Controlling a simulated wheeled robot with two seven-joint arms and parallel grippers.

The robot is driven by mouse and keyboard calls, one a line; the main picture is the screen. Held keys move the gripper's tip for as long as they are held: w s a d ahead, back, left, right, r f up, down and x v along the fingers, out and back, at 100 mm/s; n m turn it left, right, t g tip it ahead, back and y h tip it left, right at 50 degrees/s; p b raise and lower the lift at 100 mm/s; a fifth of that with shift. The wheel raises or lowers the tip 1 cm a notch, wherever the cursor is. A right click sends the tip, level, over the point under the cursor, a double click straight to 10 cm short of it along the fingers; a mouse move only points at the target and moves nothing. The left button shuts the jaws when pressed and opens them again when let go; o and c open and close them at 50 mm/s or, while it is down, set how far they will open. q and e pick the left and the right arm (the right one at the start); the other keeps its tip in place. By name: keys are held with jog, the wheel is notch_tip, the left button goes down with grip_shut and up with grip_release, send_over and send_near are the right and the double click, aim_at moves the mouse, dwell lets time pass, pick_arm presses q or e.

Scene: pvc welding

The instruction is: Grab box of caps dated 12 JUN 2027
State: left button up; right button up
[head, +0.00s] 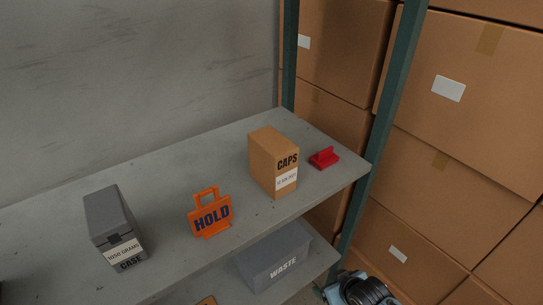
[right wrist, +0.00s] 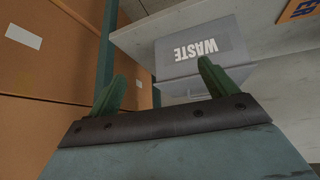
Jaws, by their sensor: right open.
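A brown cardboard box marked CAPS (head: 268,158) stands upright near the right end of the upper grey shelf. A white date label (head: 286,180) is on its front; the print is too small to read surely and looks more like APR than JUN. My right arm (head: 362,290) shows at the bottom edge of the head view, below and right of the shelf, well apart from the box. In the right wrist view my right gripper (right wrist: 163,84) is open with nothing between its green fingers. My left gripper is not in view.
On the shelf (head: 160,190) are a grey CASE box (head: 113,222), an orange HOLD sign (head: 209,213) and a red block (head: 324,158). A grey WASTE bin (head: 275,258) sits below. A green post (head: 386,110) and stacked cartons (head: 460,90) border the right.

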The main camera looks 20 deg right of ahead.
jog(key=w+a+r+t+y+p, duration=0.1)
jog(key=w+r, duration=0.1)
jog(key=r, duration=0.6)
jog(key=w+a+r+t+p, duration=0.1)
jog(key=w+a+r+p, duration=0.15)
jog(key=r, duration=0.55)
jog(key=n+t+y+p, duration=0.2)
jog(key=t+y+p, duration=0.1)
jog(key=t, duration=0.1)
send_near(274, 147)
jog(key=x, duration=0.2)
jog(key=d+x, duration=0.1)
jog(key=x, duration=0.3)
jog(key=shift+w+d+f, duration=0.1)
jog(key=shift+d+f, duration=0.05)
jog(key=shift+f, duration=0.3)
jog(key=shift+x, duration=3.2)
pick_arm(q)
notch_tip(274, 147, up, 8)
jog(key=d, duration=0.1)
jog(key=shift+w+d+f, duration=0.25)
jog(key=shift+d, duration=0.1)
pick_arm(e)
jog(key=c, duration=1.2)
jog(key=shift+c, duration=0.3)
jog(key=shift+r, duration=0.1)
